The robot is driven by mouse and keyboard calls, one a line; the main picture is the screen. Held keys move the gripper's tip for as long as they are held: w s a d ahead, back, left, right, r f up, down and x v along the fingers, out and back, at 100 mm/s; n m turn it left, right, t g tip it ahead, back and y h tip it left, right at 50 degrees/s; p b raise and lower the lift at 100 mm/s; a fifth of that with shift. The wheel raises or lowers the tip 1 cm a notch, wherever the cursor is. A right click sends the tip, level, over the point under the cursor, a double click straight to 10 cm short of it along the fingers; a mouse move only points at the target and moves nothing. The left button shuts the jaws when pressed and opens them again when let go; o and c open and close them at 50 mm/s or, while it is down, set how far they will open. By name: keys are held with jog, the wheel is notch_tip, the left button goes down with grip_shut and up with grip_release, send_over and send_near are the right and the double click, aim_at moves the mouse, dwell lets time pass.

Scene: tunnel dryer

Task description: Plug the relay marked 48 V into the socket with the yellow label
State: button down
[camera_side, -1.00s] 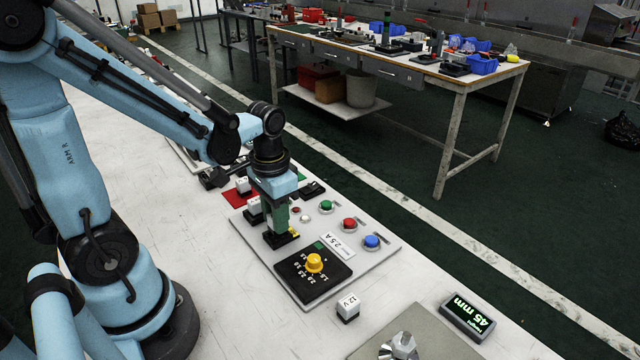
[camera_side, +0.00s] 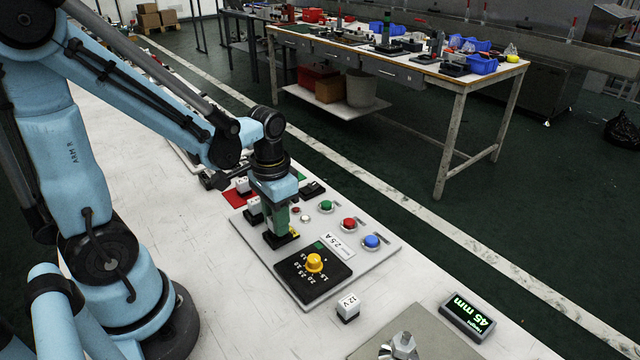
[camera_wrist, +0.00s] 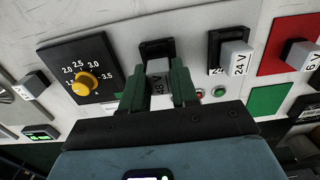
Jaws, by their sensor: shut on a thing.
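My gripper (camera_side: 275,228) is shut on the white relay marked 48 V, whose marking shows between the green fingers in the wrist view (camera_wrist: 158,85). The gripper points down over a black socket (camera_side: 279,241) with a yellow label (camera_side: 294,233) on the grey panel. In the wrist view the black socket (camera_wrist: 157,50) shows just beyond the fingertips, in line with the relay. The relay is at or just over the socket; whether it is seated I cannot tell. In the side view the fingers hide most of the relay.
A 24 V relay (camera_wrist: 234,58) stands in a neighbouring black socket. A 6 V relay (camera_wrist: 301,55) is on a red square. The yellow dial (camera_side: 314,262) and green, red and blue buttons (camera_side: 371,241) are close by. A 12 V relay (camera_side: 348,307) stands off the panel.

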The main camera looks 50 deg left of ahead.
jog(key=shift+f, duration=0.6)
jog(key=c, duration=0.8)
grip_release()
jog(key=shift+r, duration=6)
jog(key=shift+w+d+f+t, duration=0.15)
jog(key=shift+w+d+t, duration=0.1)
jog(key=shift+d+t, duration=0.8)
jog(key=shift+w+d+f+t, duration=0.1)
jog(key=shift+w+d+t, duration=0.15)
jog(key=shift+d+t, duration=0.75)
jog(key=shift+w+d+f+t, duration=0.2)
jog(key=shift+d+t, duration=0.25)
jog(key=shift+t, duration=1.1)
